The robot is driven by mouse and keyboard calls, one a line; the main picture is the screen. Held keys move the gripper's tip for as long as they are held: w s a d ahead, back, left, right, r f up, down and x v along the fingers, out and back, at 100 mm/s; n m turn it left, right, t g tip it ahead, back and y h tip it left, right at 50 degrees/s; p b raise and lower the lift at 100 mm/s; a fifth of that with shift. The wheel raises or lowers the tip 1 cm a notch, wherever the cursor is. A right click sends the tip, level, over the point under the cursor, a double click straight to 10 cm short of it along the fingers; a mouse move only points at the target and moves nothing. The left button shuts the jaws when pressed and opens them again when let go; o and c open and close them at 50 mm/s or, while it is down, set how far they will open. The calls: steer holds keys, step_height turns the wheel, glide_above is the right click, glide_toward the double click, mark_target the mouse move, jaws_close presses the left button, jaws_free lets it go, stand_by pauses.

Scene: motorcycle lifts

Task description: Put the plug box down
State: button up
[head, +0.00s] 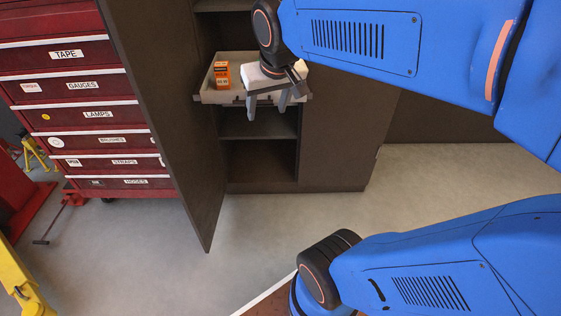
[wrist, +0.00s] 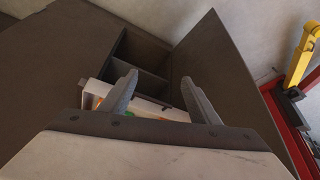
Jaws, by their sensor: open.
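An orange box with a pale label, which looks like the plug box (head: 222,75), stands upright at the left of a pale pull-out tray (head: 211,97) in the open cabinet. My gripper (head: 267,113) is open and empty. In the head view it is over the tray's front edge, to the right of the box and apart from it. In the wrist view the gripper fingers (wrist: 160,78) are spread, with the tray (wrist: 172,113) beyond them. Orange and green patches show in the tray there, largely hidden by the gripper body.
The dark cabinet's door (head: 160,110) stands open at the left, beside a red drawer chest (head: 80,110). Lower shelves (head: 258,160) look empty. A yellow lift part (head: 22,285) is at the lower left. The floor (head: 440,175) at right is clear.

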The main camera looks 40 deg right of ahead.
steer(key=s+a+f+n, duration=0.1)
steer(key=s+a+f, duration=0.1)
steer(key=s, duration=0.4)
steer(key=s+a+f+n+y, duration=0.1)
steer(key=s+a+f, duration=0.1)
steer(key=s+f, duration=0.3)
steer(key=shift+s+a+f, duration=0.2)
steer(key=shift+s, duration=0.2)
steer(key=shift+c, duration=0.3)
